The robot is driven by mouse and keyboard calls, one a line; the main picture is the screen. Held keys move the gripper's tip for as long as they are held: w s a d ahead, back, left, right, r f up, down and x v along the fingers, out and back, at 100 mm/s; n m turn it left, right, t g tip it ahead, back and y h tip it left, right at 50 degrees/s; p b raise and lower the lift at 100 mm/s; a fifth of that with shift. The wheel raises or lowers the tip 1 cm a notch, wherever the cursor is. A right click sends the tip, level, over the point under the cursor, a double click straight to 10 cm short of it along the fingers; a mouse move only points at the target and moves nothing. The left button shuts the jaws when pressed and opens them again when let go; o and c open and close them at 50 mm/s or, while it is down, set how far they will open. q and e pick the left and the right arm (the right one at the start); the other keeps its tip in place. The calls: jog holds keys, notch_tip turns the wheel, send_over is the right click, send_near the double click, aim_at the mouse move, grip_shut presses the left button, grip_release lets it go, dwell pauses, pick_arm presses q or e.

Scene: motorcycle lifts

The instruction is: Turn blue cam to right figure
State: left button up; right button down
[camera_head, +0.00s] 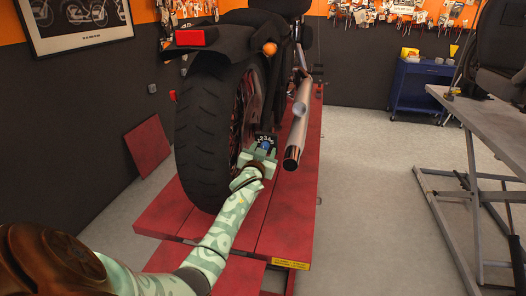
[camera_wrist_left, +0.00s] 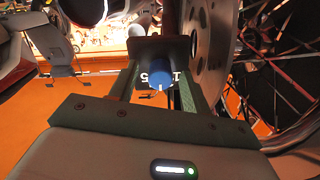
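The blue cam (camera_head: 266,146) is a small round knob on a black plate (camera_head: 265,137) with a row of white figures, beside the motorcycle's rear wheel. In the left wrist view the blue cam (camera_wrist_left: 160,79) carries a short white mark at its lower edge; parts of figures show on either side of it. My left gripper (camera_head: 262,155) is at the plate. In the left wrist view the left gripper (camera_wrist_left: 158,82) is open, one finger on each side of the cam, with visible gaps between. My right gripper is not in view.
The motorcycle's rear tyre (camera_head: 203,140) stands close to the left of my gripper, and the exhaust pipe (camera_head: 297,133) close to the right. The red lift (camera_head: 285,235) lies below. A grey lift (camera_head: 480,120) and a blue cabinet (camera_head: 420,85) stand farther right, with clear floor between.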

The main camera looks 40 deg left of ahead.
pick_arm(q)
jog(key=p+v, duration=0.2)
jog(key=v, duration=1.4)
jog(key=shift+s, duration=0.15)
